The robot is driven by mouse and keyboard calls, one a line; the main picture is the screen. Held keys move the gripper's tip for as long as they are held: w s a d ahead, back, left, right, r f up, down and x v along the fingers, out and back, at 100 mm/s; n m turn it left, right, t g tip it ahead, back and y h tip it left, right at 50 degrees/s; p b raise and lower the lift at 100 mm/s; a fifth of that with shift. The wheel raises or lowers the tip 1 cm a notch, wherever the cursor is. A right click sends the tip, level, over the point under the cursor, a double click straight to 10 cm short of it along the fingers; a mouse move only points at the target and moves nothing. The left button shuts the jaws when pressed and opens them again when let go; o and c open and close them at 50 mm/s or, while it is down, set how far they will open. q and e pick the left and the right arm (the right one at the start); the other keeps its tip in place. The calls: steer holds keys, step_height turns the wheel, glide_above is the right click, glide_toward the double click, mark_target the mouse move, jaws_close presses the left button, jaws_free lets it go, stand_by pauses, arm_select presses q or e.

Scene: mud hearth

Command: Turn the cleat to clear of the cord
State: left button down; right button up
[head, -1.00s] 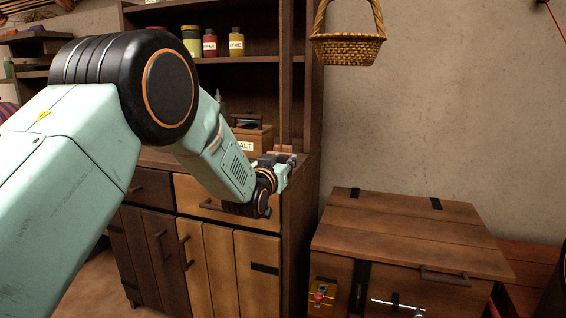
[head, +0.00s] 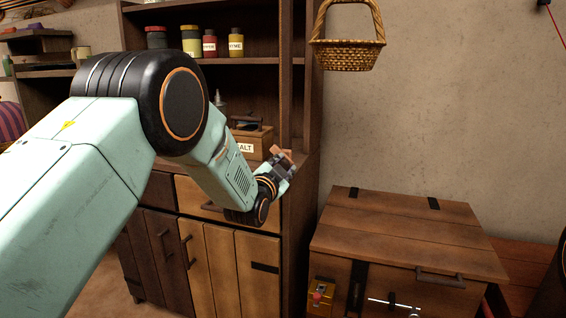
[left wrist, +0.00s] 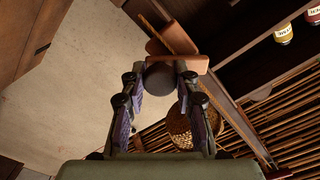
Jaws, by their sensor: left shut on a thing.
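The wooden cleat (head: 284,153) is a small reddish-brown piece at the right end of the cabinet, tilted in the head view. In the left wrist view the cleat (left wrist: 185,64) shows as a bar just beyond a dark round knob (left wrist: 160,78). My left gripper (head: 280,164) is shut on this knob, with one finger on each side. A thin brown line, seemingly the cord (left wrist: 152,32), runs to a pinkish-brown block beside the bar. I cannot tell whether the bar touches the cord. My right gripper is out of view.
A salt box (head: 252,143) stands on the cabinet left of my gripper, with jars (head: 236,42) on the shelf above. A wicker basket (head: 347,52) hangs at upper right. A wooden chest (head: 410,235) stands at lower right. Bare wall lies between.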

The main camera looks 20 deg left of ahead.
arm_select(q)
steer(key=m+p, duration=0.1)
steer(key=m, duration=0.3)
steer(key=shift+m, duration=0.3)
steer(key=shift+m+p, duration=0.55)
steer(key=shift+m, duration=0.95)
steer(key=c, duration=1)
jaws_free()
steer(key=shift+s, duration=0.1)
steer(key=s, duration=1.1)
steer(key=shift+s+a, duration=0.15)
steer(key=shift+s, duration=0.25)
